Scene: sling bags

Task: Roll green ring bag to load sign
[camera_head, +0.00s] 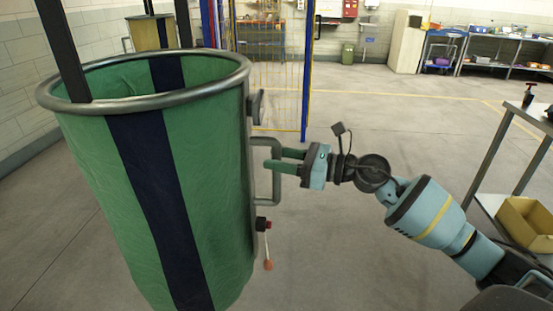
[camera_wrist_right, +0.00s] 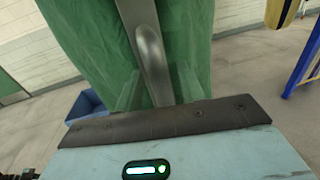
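The green ring bag (camera_head: 205,180) stands tall at the left of the head view, with a dark blue stripe, a metal ring around its open top and dark straps. Its metal side handle (camera_head: 265,202) faces right. My right gripper (camera_head: 272,160) is at this handle, its two green fingers on either side of the upright bar. In the right wrist view the handle bar (camera_wrist_right: 152,60) runs between the fingers (camera_wrist_right: 158,88), close against them, so the gripper looks shut on it. My left gripper is not in view. I cannot make out a load sign.
A workbench (camera_head: 487,150) with a yellow bin (camera_head: 528,222) stands at the right. A blue post and yellow mesh fence (camera_head: 268,70) stand behind the bag. Another bag (camera_head: 152,32) is at the back left. The middle floor is clear.

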